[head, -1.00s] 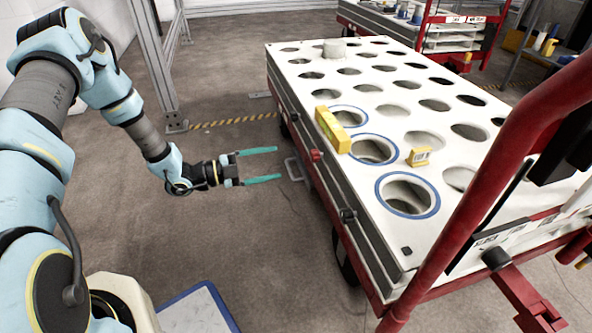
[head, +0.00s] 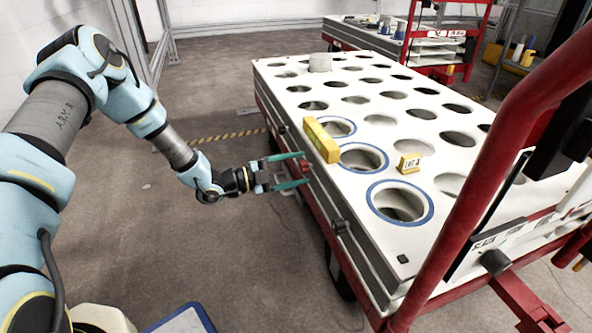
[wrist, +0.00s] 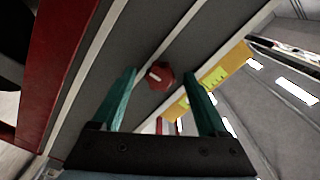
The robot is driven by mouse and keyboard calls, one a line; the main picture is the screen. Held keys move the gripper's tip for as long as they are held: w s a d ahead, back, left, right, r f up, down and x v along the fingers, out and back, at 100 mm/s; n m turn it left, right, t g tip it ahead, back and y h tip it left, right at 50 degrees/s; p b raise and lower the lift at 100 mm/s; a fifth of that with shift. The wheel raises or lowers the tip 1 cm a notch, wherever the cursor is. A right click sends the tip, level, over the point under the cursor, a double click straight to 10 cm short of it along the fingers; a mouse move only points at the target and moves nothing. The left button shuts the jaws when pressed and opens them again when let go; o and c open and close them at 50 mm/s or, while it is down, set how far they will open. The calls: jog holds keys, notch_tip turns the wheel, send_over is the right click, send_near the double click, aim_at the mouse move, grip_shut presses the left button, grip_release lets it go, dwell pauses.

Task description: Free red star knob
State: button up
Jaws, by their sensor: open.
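The red star knob (wrist: 159,76) sits on the dark side face of the white cart. In the head view the knob (head: 299,167) shows between the fingertips of my gripper (head: 303,170). My gripper is open, with one teal finger on each side of the knob. In the wrist view the knob lies ahead, between and beyond the two fingers of my gripper (wrist: 163,85), closer to the left finger. I cannot tell whether either finger touches it.
The cart's white top (head: 385,97) has rows of round holes, several ringed in blue. A yellow block (head: 321,141) stands at its near edge above the knob. A red handle rail (head: 500,130) rises at the right. Open floor lies left of the cart.

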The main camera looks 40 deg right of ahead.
jog(key=shift+c, duration=0.3)
grip_shut()
dwell(0.3)
